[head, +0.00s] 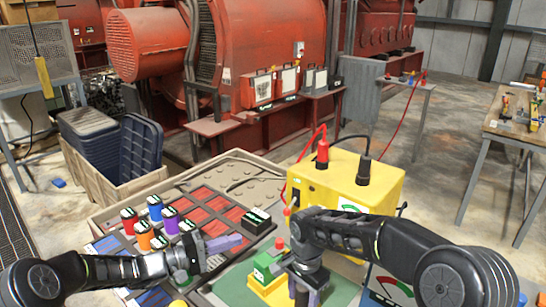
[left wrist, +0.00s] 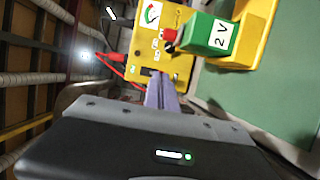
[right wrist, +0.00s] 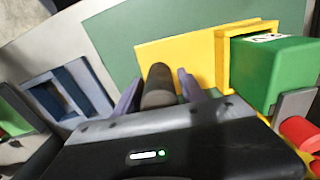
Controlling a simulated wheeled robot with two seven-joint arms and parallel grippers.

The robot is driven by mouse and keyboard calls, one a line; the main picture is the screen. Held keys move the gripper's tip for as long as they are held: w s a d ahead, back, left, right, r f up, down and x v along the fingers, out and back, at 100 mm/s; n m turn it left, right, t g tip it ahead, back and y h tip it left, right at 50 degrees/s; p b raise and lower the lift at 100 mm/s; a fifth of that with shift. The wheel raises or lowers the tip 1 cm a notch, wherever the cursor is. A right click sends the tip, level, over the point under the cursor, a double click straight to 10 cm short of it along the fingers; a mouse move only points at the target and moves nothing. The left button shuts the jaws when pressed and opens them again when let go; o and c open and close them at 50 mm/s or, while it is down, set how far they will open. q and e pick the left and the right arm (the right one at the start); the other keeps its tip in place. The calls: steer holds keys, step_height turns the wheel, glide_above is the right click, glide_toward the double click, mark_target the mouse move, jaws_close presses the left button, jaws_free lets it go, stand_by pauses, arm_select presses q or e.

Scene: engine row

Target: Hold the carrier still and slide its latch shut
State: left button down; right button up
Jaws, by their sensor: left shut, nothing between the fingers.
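The yellow carrier (head: 262,289) holds a green block (head: 266,266) marked 2 V. The carrier (left wrist: 262,30) and block (left wrist: 208,34) show in the left wrist view. A red knob (right wrist: 300,131) and grey plate (right wrist: 295,104) sit at the block's end, apparently the latch; its position is unclear. My left gripper (head: 240,241) is shut and empty, apart from the carrier, left of it in the head view. My right gripper (right wrist: 158,85) has its fingers either side of a dark upright post (right wrist: 158,88) by the carrier; whether they press on it is unclear.
A yellow tester box (head: 345,185) with red and black plugs stands behind the carrier. A green mat (head: 232,290) lies beneath the carrier. A blue frame (right wrist: 65,95) lies on the bench.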

steer(key=shift+o, duration=0.8)
steer(key=shift+r, duration=0.1)
step_height(320, 180, up, 12)
steer(key=shift+f, duration=0.1)
